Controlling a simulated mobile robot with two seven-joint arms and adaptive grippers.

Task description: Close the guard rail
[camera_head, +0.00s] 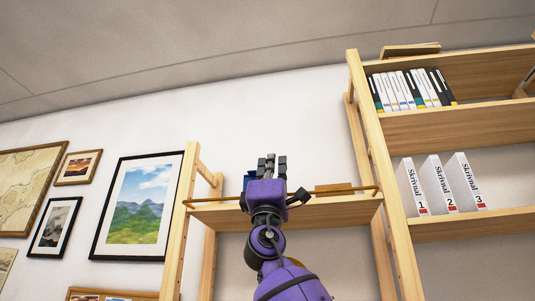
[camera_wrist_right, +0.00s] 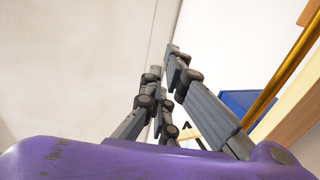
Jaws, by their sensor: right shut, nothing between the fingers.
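The guard rail is a thin golden bar (camera_head: 222,199) across the front of a wooden shelf (camera_head: 340,206). It appears to span from the left post to the right post; my gripper hides its middle, and I cannot tell whether its end is latched. My purple right gripper (camera_head: 271,161) points upward in front of the shelf, with its grey fingers shut and empty above the rail's height. In the right wrist view the fingers (camera_wrist_right: 163,68) are close together, and the golden rail (camera_wrist_right: 285,75) runs at the right, apart from them. My left gripper is not in view.
A blue object (camera_head: 249,179) and a flat wooden-coloured item (camera_head: 333,188) sit on the shelf behind the rail. A taller bookcase (camera_head: 375,150) with books and white binders (camera_head: 437,186) stands at right. Framed prints (camera_head: 138,210) hang at left. The wall above the gripper is clear.

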